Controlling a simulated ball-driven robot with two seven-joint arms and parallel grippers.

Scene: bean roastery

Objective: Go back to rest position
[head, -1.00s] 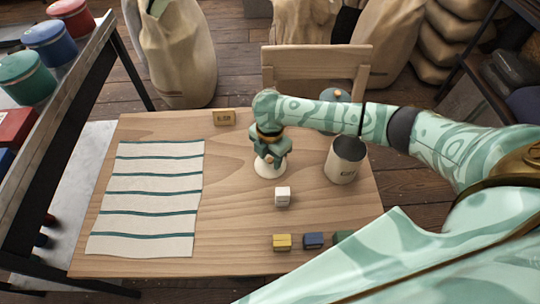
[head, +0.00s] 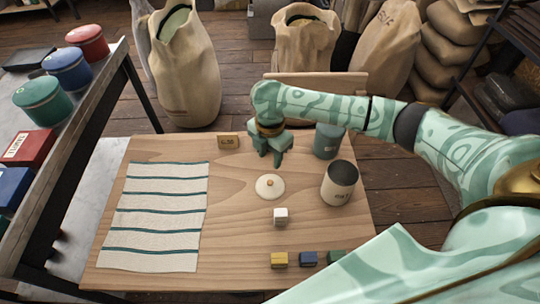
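My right gripper (head: 270,154) hangs above the far part of the wooden table (head: 235,245), its fingers pointing down and apart with nothing between them. A round cream lid (head: 270,187) with a small knob lies on the table, nearer than the gripper and apart from it. A grey-white canister (head: 340,184) stands with its top open to the right of the lid. A teal canister (head: 328,141) stands behind it, partly hidden by my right arm. My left gripper is not in view.
A striped cloth (head: 155,217) covers the table's left part. A white cube (head: 280,216) and yellow (head: 279,259), blue (head: 308,258) and green (head: 337,256) blocks lie near the front. A small tag block (head: 228,141) sits at the back. A chair (head: 320,84) stands behind.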

